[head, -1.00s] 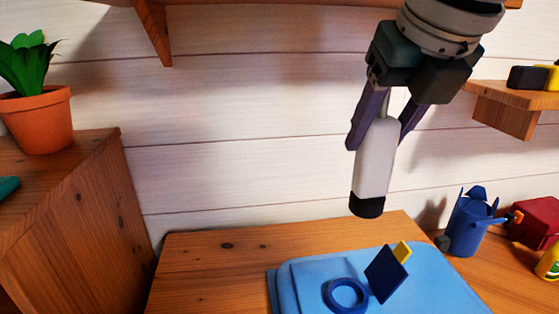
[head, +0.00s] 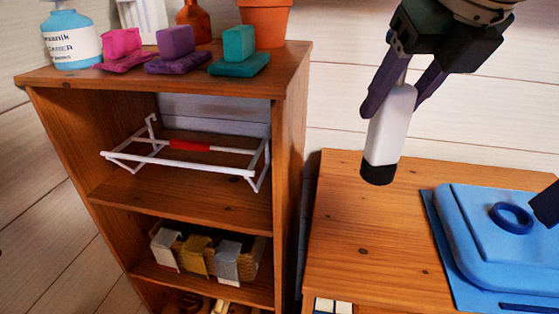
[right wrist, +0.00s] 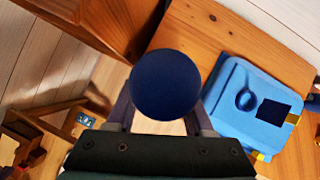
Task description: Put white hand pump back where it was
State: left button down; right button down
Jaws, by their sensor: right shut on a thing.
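The white hand pump (head: 391,125) has a white body and a black lower end. My right gripper (head: 393,100) is shut on its upper part and holds it upright, slightly tilted, in the air in front of the wall above the wooden desk (head: 350,220). In the right wrist view, the pump's dark round end (right wrist: 167,85) faces the camera between the fingers and hides what lies behind it. My left gripper is not in view.
A wooden shelf unit (head: 290,150) stands left, with a white wire rack (head: 180,161) holding a red and white stick on its upper shelf. A blue bottle (head: 72,40), coloured blocks and a pot (head: 265,22) stand on top. A blue case (head: 480,230) lies on the desk's right.

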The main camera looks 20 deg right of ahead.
notch_tip(320, 180, down, 17)
jog(key=b, duration=0.2)
jog(key=shift+d, duration=0.15)
jog(key=shift+f, duration=0.25)
jog(key=shift+c, duration=1.4)
grip_release()
jog(key=shift+r, duration=0.1)
